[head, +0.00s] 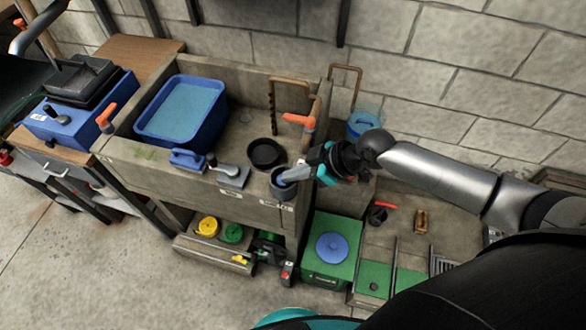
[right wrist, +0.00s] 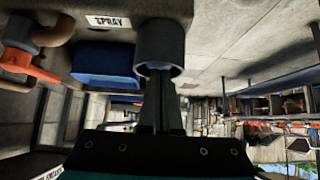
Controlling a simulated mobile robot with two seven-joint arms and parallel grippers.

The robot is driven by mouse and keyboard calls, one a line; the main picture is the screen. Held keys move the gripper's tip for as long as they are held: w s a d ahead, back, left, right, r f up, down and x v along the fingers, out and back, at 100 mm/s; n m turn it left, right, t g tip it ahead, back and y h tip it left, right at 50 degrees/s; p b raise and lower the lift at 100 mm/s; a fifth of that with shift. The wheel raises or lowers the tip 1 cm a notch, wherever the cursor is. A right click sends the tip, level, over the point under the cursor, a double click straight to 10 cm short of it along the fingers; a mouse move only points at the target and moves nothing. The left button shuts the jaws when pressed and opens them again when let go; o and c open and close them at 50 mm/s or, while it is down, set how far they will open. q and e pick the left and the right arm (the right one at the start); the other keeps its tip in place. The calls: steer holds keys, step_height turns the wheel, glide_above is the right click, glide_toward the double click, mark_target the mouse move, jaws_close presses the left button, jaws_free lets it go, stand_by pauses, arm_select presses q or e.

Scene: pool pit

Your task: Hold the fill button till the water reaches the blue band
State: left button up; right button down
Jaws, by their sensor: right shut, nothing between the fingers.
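My right gripper (head: 292,175) is shut, with its fingertips at the mouth of a dark round collar (head: 283,190) on the front ledge of the concrete sink. In the right wrist view the shut fingers (right wrist: 160,75) reach into the collar (right wrist: 160,42), where a little blue shows. The fingers cover the middle, so I cannot tell whether a button is pressed. A label reading SPRAY (right wrist: 108,22) is near this collar. A blue tub (head: 153,128) in the sink holds water (head: 187,106). I cannot make out a blue band or the water's level against one. My left gripper is out of view.
A black bowl (head: 266,154), a grey lever plate (head: 234,176) and a blue-handled brush (head: 187,160) sit near the collar. An orange-handled tap (head: 300,121) stands behind. A clear blue bucket (head: 362,124) is beyond my wrist; a green box (head: 323,270) stands below.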

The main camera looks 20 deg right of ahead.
step_height(320, 180, up, 3)
steer(key=shift+w+p, duration=0.1)
steer(key=shift+p, duration=0.75)
steer(key=v, duration=0.9)
steer(key=shift+d, duration=0.2)
